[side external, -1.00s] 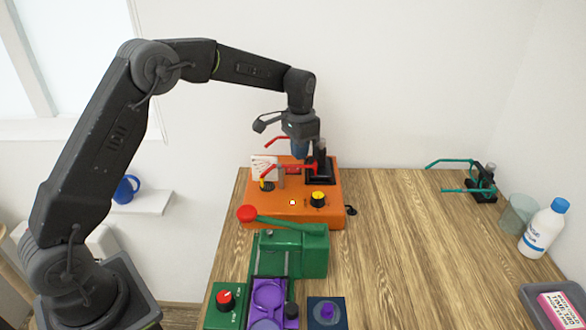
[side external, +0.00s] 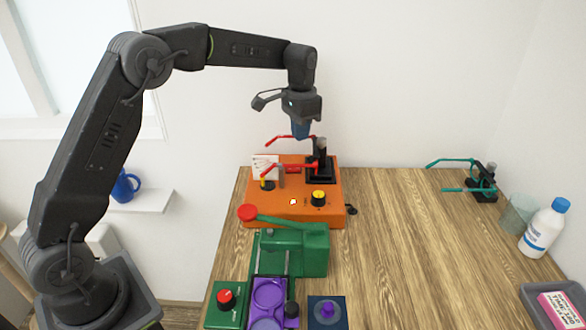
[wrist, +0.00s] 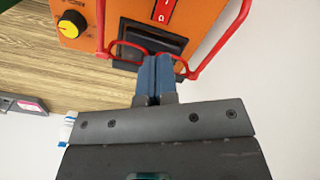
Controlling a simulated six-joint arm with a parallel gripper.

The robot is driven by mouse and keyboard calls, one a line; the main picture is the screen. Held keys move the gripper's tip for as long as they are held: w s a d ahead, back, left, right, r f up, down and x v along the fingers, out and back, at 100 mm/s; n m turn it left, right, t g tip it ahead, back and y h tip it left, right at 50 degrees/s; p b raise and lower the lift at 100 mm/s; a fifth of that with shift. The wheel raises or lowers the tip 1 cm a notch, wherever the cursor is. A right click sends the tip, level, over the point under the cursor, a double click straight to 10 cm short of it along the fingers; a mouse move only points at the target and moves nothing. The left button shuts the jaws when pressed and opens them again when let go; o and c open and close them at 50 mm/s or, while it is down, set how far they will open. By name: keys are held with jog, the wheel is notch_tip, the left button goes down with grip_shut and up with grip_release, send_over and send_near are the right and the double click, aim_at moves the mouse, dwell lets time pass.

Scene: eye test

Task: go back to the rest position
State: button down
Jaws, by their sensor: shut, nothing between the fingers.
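My gripper (side external: 301,134) hangs pointing down above the back of the orange machine (side external: 270,207), clear of it in the side external view. In the wrist view its two blue fingers (wrist: 156,62) are together with nothing between them. The orange machine has a yellow knob (side external: 318,197), a black fixture (side external: 320,170) and red curved arms (side external: 285,139). In the wrist view the fingertips overlap the dark slot of the machine (wrist: 205,15), seen from above.
A green press (side external: 300,250) with a red-knobbed lever stands in front, by a purple tray (side external: 268,292) and a navy block (side external: 327,312). Teal glasses-like frame (side external: 458,188), a clear cup (side external: 517,213), a white bottle (side external: 545,230) and a grey tray (side external: 530,300) stand right. The middle right of the table is clear.

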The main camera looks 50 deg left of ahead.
jog(key=s+d+r+n+t, duration=0.1)
jog(key=s+d+r, duration=0.1)
jog(key=s+r, duration=0.4)
jog(key=s+d+r+t, duration=0.2)
jog(key=s+r, duration=0.2)
jog(key=s, duration=0.5)
jog(key=s+d+f+n+t, duration=0.1)
jog(key=s, duration=0.8)
jog(key=s+f+n+t, duration=0.1)
jog(key=s+f, duration=0.1)
jog(key=s, duration=0.7)
jog(key=shift+d+f+t, duration=0.15)
jog(key=shift+d+t, duration=0.15)
jog(key=shift+d, duration=0.1)
